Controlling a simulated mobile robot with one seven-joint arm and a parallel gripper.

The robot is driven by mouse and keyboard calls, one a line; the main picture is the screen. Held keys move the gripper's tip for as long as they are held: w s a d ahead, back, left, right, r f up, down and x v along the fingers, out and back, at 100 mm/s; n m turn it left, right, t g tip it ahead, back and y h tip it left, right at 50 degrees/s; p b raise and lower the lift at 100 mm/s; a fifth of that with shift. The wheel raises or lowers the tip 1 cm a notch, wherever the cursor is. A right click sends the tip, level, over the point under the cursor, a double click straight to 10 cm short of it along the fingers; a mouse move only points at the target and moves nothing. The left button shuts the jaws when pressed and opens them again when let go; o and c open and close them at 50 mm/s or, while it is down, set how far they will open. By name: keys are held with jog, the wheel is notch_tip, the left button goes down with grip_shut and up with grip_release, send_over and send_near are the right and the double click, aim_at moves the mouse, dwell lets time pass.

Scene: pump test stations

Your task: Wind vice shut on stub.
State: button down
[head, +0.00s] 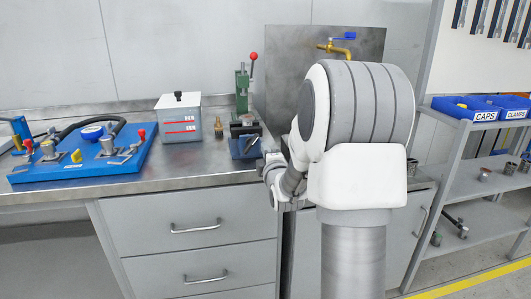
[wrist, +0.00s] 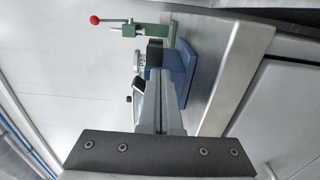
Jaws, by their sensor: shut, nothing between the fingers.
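The vice (head: 246,147), blue with dark jaws, stands near the front edge of the steel bench, left of my arm. In the wrist view its blue body (wrist: 182,68) lies just beyond my fingers. A black-ended bar (wrist: 138,85) beside the fingers looks like its handle. A small pale ribbed cylinder (wrist: 139,62) shows by the dark jaw; I cannot tell whether it is the stub or whether the jaws touch it. My gripper (wrist: 165,78) is shut and empty, its tips close to the vice; contact is unclear. It is mostly hidden in the head view.
A green lever press (head: 242,90) with a red knob stands behind the vice. A grey lidded box (head: 180,122), small brass fittings (head: 218,128) and a blue test board (head: 84,160) are to the left. A shelf rack (head: 475,132) with blue bins is at right.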

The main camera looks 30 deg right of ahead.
jog(key=shift+a+f+b, duration=0.1)
jog(key=shift+f+b, duration=0.25)
jog(key=shift+b, duration=0.5)
dwell(0.5)
jog(key=shift+s+d+f, duration=0.1)
jog(key=shift+d+f, duration=0.05)
jog(key=shift+d, duration=0.2)
jog(key=shift+v, duration=2.95)
